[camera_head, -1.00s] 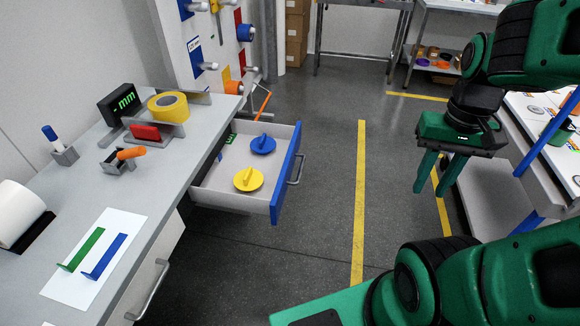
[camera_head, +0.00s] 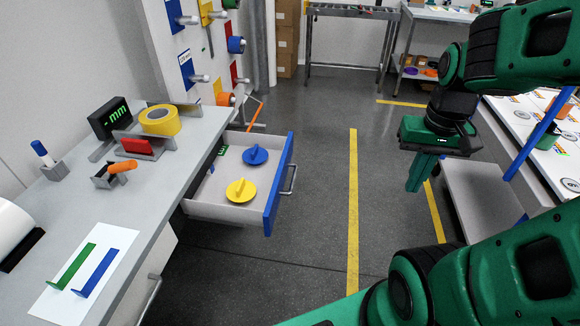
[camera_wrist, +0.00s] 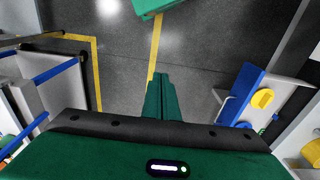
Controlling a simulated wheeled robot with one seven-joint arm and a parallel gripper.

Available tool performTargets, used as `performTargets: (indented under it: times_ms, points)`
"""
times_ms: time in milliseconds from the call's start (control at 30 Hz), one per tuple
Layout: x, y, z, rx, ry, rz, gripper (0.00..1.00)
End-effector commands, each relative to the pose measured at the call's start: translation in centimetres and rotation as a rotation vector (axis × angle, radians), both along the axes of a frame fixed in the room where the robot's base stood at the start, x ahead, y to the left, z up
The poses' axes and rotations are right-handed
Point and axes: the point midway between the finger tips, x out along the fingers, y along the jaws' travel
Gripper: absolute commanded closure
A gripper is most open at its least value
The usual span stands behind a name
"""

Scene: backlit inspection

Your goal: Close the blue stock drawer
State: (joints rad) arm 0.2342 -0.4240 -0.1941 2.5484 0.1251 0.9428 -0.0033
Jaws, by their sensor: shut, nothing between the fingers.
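The blue stock drawer (camera_head: 278,186) stands pulled out from under the grey bench in the head view. Its blue front has a metal bar handle (camera_head: 291,180) and faces right, toward the aisle. A blue knobbed disc (camera_head: 255,155) and a yellow knobbed disc (camera_head: 240,191) lie inside it. In the wrist view the drawer's blue front (camera_wrist: 240,94) shows at the right. My gripper (camera_head: 420,186) is shut and empty, pointing down over the floor, well to the right of the drawer and apart from it. Its closed fingers also show in the wrist view (camera_wrist: 161,90).
The grey bench (camera_head: 150,215) carries a yellow tape roll (camera_head: 161,120), a display, a marker and a white sheet with green and blue pieces. Open floor with a yellow line (camera_head: 352,215) lies between drawer and gripper. A cart with blue posts (camera_head: 541,133) stands at the right.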

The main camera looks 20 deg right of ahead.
Motion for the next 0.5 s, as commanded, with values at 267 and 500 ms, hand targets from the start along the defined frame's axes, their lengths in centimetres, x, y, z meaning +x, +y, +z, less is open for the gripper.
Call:
performTargets:
  times_ms: [267, 500]
  points:
    - [11.1, -0.2, -3.9, -0.012, -0.140, 0.097, 1.00]
    - [20.3, 1.5, -8.1, 0.043, -0.292, 0.147, 1.00]
